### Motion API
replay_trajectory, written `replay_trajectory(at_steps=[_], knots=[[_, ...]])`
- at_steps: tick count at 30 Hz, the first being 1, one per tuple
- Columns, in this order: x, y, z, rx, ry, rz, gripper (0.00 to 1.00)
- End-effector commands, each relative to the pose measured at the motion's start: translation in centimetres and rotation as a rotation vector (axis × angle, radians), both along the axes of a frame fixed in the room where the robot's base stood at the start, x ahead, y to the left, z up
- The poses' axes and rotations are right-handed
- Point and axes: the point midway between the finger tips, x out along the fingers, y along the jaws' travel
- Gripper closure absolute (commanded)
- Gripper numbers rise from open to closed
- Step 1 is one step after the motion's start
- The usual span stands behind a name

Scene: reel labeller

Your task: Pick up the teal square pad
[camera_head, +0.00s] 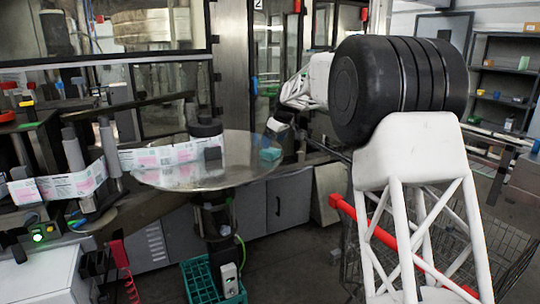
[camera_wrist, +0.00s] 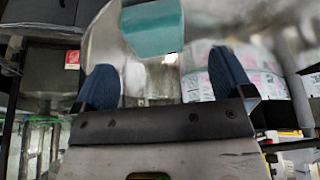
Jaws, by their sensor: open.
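The teal square pad (camera_head: 270,154) lies near the right rim of the round clear turntable (camera_head: 160,182). In the wrist view the pad (camera_wrist: 152,28) shows at the top, beyond my fingertips and roughly between them in the picture. My gripper (camera_wrist: 163,75) has its two blue fingers spread wide, with nothing between them. In the head view my gripper (camera_head: 271,137) is small, at the turntable's right edge and close to the pad. Whether a finger touches the pad cannot be told.
A printed label web (camera_head: 72,184) runs left past grey rollers. A teal crate (camera_head: 203,278) stands on the floor below. Glazed machine cabinets stand behind the turntable.

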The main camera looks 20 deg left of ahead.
Motion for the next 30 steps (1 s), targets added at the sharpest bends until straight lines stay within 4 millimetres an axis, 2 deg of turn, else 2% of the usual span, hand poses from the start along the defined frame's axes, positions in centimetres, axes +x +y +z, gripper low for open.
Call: replay_trajectory(at_steps=[17,30], knots=[[0.2,0.3,-0.9,0.001,-0.001,0.000,0.01],[0.9,1.5,-4.7,0.001,-0.001,0.000,0.01]])
